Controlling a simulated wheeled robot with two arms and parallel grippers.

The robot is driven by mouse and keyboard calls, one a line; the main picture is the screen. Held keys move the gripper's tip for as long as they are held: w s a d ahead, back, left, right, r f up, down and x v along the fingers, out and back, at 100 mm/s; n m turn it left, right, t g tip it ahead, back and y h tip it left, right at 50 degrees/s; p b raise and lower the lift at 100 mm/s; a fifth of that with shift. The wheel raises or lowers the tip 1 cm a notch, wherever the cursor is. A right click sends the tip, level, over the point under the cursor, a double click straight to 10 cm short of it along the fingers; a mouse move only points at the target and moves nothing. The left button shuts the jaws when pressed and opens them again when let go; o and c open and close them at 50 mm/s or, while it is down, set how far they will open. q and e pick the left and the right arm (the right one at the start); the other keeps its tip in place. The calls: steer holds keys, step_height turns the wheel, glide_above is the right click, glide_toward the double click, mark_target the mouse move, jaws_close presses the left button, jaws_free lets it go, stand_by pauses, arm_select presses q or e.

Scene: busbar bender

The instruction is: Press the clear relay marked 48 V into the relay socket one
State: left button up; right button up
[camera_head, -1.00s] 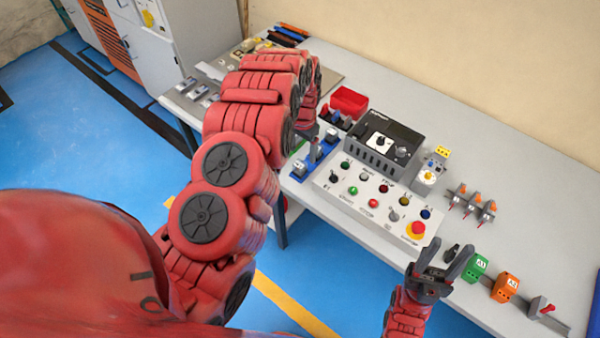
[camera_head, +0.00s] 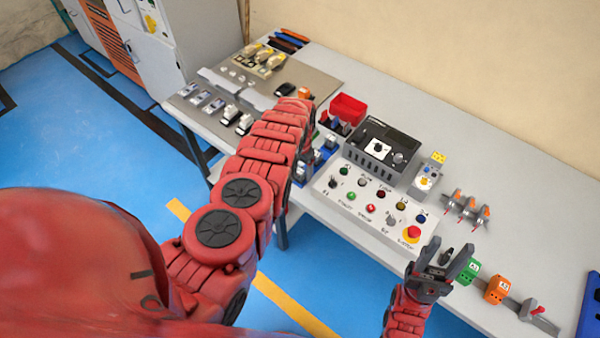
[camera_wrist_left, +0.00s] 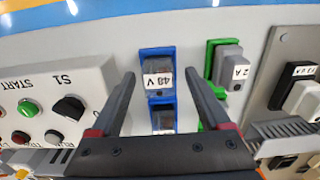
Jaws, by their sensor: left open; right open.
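The clear relay marked 48 V (camera_wrist_left: 157,66) stands in a blue socket (camera_wrist_left: 156,52) in the left wrist view. I cannot tell how deep it sits. A second blue socket (camera_wrist_left: 163,130) with a dark top is just below it in that view. I cannot read which socket is one. My left gripper (camera_wrist_left: 160,74) is open, its fingers on either side of the relay and apart from it. In the head view my left arm hides this gripper. My right gripper (camera_head: 446,248) is open and empty near the table's front edge.
A green socket with a grey part marked 2 A (camera_wrist_left: 228,66) stands right of the relay. A control panel (camera_head: 372,205) with buttons lies close by. A red bin (camera_head: 347,108) and black device (camera_head: 382,145) stand behind. Bare table lies at the back right.

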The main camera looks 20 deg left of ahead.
arm_select(q)
steer(key=shift+d+f, duration=0.1)
steer(key=shift+f, duration=0.2)
jaws_close()
